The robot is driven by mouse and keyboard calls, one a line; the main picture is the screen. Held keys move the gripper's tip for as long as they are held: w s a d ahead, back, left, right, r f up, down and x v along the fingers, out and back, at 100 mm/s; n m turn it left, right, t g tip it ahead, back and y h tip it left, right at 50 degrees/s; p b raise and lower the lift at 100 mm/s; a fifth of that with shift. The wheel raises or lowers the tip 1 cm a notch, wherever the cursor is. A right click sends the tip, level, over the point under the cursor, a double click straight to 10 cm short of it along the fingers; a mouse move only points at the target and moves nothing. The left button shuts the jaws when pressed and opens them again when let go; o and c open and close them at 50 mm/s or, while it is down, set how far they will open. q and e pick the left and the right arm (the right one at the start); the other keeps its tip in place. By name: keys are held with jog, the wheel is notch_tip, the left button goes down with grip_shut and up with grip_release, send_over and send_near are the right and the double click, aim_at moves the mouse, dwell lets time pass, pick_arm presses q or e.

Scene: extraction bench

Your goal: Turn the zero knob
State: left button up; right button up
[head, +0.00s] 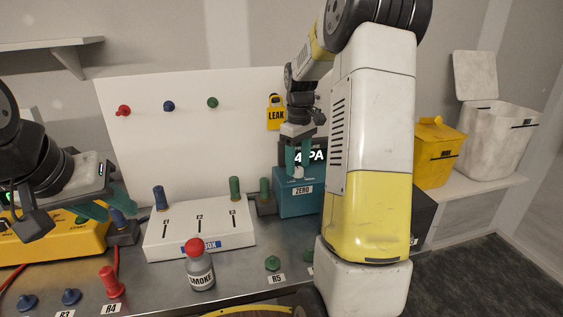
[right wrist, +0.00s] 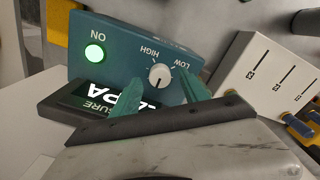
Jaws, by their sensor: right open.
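The zero knob (right wrist: 159,75) is a small white dial on the face of a teal box (right wrist: 120,50), between the marks HIGH and LOW. In the head view the teal box (head: 312,201) carries a ZERO label, and the knob (head: 298,173) shows just below my right fingertips. My right gripper (right wrist: 162,92) is open, with its teal fingers on either side of the knob; I cannot tell whether they touch it. It also shows in the head view (head: 299,163), pointing down. My left gripper (head: 108,205) is open and empty at the left.
A white box with slots E1 to E3 (head: 220,237) and a red-capped SMOKE bottle (head: 200,268) stand left of the teal box. A yellow LEAK tag (head: 276,115) hangs behind. A lit green ON button (right wrist: 95,53) is beside the knob. Yellow bin (head: 435,155) stands right.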

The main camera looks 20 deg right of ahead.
jog(key=shift+f, duration=0.4)
grip_shut()
jog(key=shift+m, duration=3.1)
